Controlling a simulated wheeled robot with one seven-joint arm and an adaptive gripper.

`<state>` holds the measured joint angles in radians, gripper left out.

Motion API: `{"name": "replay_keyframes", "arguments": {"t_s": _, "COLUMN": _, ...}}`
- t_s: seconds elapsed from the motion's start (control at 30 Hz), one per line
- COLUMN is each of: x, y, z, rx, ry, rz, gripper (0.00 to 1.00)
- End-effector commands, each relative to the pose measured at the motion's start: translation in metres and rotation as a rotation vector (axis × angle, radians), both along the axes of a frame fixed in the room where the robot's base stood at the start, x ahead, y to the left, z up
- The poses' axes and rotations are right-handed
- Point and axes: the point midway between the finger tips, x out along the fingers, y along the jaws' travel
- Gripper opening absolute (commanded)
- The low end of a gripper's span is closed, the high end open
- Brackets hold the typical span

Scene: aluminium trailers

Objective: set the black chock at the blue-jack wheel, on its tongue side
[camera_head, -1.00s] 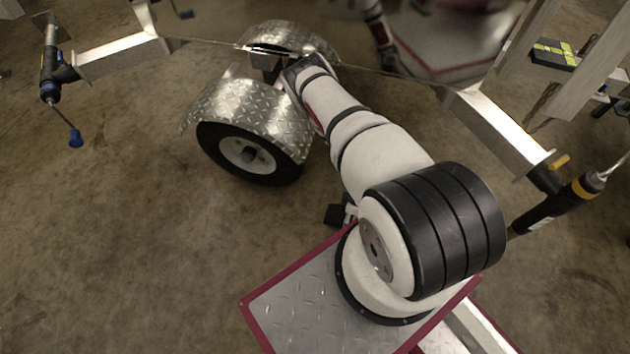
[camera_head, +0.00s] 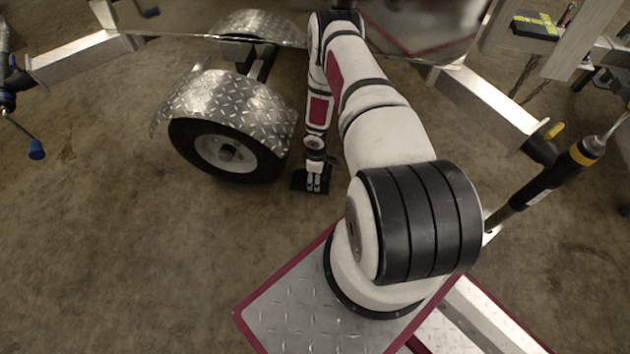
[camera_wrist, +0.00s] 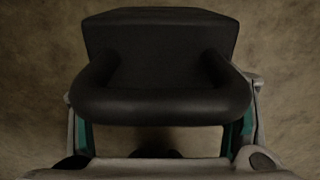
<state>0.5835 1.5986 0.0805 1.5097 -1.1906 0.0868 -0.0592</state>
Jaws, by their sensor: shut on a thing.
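My gripper (camera_head: 314,186) is shut on the black chock (camera_head: 298,181), low over the floor just right of the near wheel (camera_head: 226,150). A small gap shows between chock and tyre; I cannot tell whether the chock touches the floor. In the wrist view the chock (camera_wrist: 160,35) fills the top middle, its thick looped handle towards me, with the fingers at both sides. The wheel has a black tyre and pale hub under a diamond-plate fender (camera_head: 235,103). The blue jack (camera_head: 8,95) is at the left edge, on the left tongue (camera_head: 75,58).
A yellow-banded jack (camera_head: 560,170) stands on the right tongue (camera_head: 490,105). A dark shiny trailer panel (camera_head: 425,25) is behind my arm. A black block with yellow-green marking (camera_head: 535,25) is at top right. Bare floor lies left and in front of the wheel.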

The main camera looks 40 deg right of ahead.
Motion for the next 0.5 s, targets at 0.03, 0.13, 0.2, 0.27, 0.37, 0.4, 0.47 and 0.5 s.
{"name": "replay_keyframes", "arguments": {"t_s": 0.03, "x": 0.003, "y": 0.0, "z": 0.0, "rx": 0.0, "ry": -0.002, "rz": -0.001, "gripper": 0.2}}
{"name": "replay_keyframes", "arguments": {"t_s": 0.13, "x": 0.005, "y": -0.002, "z": 0.001, "rx": 0.0, "ry": -0.001, "rz": 0.0, "gripper": 0.2}}
{"name": "replay_keyframes", "arguments": {"t_s": 0.2, "x": 0.009, "y": -0.002, "z": 0.001, "rx": 0.001, "ry": -0.003, "rz": -0.003, "gripper": 0.2}}
{"name": "replay_keyframes", "arguments": {"t_s": 0.27, "x": 0.008, "y": -0.002, "z": -0.007, "rx": 0.001, "ry": -0.001, "rz": -0.001, "gripper": 0.2}}
{"name": "replay_keyframes", "arguments": {"t_s": 0.37, "x": 0.008, "y": -0.002, "z": -0.021, "rx": 0.001, "ry": -0.002, "rz": -0.001, "gripper": 0.2}}
{"name": "replay_keyframes", "arguments": {"t_s": 0.4, "x": 0.008, "y": -0.002, "z": -0.027, "rx": 0.001, "ry": -0.002, "rz": -0.001, "gripper": 0.2}}
{"name": "replay_keyframes", "arguments": {"t_s": 0.47, "x": 0.008, "y": -0.002, "z": -0.033, "rx": 0.001, "ry": -0.001, "rz": -0.001, "gripper": 0.2}}
{"name": "replay_keyframes", "arguments": {"t_s": 0.5, "x": 0.008, "y": -0.002, "z": -0.035, "rx": 0.0, "ry": -0.001, "rz": -0.001, "gripper": 0.2}}
